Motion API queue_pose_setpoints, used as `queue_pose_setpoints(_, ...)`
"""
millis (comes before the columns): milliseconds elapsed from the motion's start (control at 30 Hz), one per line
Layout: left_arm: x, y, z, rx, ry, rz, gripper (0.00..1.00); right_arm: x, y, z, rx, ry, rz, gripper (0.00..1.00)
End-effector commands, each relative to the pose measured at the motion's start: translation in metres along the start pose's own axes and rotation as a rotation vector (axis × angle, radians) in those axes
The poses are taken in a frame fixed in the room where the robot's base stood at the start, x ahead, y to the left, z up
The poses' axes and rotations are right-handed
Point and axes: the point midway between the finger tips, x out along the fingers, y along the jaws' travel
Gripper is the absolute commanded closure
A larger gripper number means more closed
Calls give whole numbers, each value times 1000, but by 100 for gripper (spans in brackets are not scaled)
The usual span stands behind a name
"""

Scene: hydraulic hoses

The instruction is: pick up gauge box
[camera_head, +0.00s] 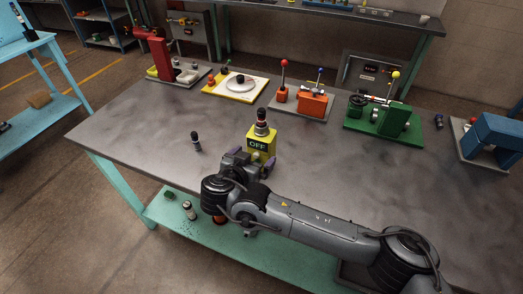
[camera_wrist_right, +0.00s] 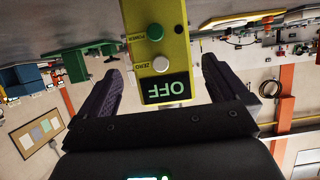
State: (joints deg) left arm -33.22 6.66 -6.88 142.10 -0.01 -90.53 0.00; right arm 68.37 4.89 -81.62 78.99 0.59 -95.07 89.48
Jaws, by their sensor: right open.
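The gauge box (camera_head: 262,145) is a yellow box with a dark display reading OFF and a dark-topped fitting on its top. It stands upright on the grey bench (camera_head: 150,125). In the right wrist view the gauge box (camera_wrist_right: 158,45) appears upside down, with a green button, a white button and the OFF display. My right gripper (camera_head: 250,161) is at its near side, jaws open. In the wrist view the two fingers of the right gripper (camera_wrist_right: 161,70) are spread on either side of the box, with visible gaps. My left gripper is not in view.
A small dark fitting (camera_head: 196,141) stands left of the box. Along the far edge are a red press (camera_head: 153,48), a yellow-edged board (camera_head: 235,85), an orange lever unit (camera_head: 312,103) and a green unit (camera_head: 390,120). A blue unit (camera_head: 497,134) is at right. The bench's left side is clear.

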Motion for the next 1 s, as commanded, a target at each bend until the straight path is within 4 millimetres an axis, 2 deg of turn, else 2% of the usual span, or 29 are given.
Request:
queue_pose_setpoints(100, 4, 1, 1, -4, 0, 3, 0, 16, -2, 0, 1, 0, 1, 0)
queue_pose_setpoints(233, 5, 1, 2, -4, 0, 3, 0, 28, -2, 0, 0, 0, 0, 0)
queue_pose_setpoints(567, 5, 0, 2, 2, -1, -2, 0, 32, -2, -1, 0, 0, -1, 2)
queue_pose_setpoints(933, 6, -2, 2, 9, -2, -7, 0, 32, -2, -1, 0, 0, -1, 58)
queue_pose_setpoints(1000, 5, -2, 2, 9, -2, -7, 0, 31, -2, -2, 1, 1, -2, 59)
